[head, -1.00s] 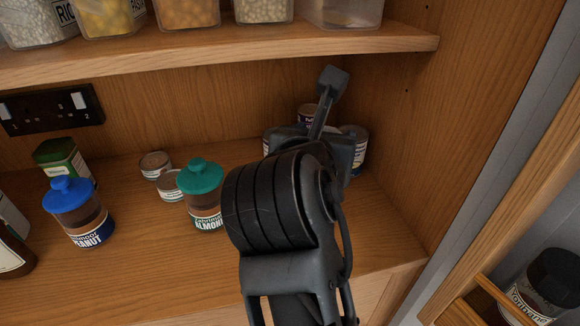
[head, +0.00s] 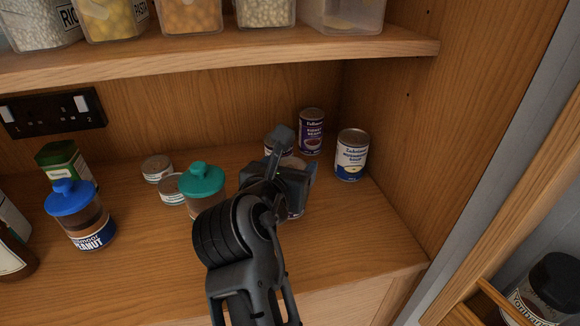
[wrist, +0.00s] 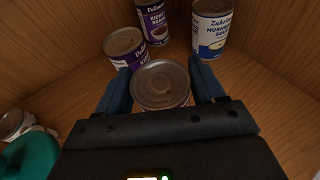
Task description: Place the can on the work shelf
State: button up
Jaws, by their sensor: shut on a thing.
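My gripper (head: 287,172) is over the right part of the wooden work shelf (head: 340,230). It is shut on a can (wrist: 160,88), with one blue finger on each side. The can looks upright, its grey lid facing the wrist camera. In the head view my gripper hides most of this can, and only a bit of its lower side (head: 297,212) shows. I cannot tell whether its base touches the shelf.
Behind stand a purple kidney-bean can (head: 311,133), a white-and-blue soup can (head: 351,157) and another purple can (wrist: 126,46). Left are a green-lidded jar (head: 204,182), small tins (head: 157,168) and a blue-lidded jar (head: 80,215). An upper shelf (head: 240,50) overhangs. The front right is clear.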

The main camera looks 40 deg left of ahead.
jog(key=o, duration=1.3)
jog(key=v, duration=1.2)
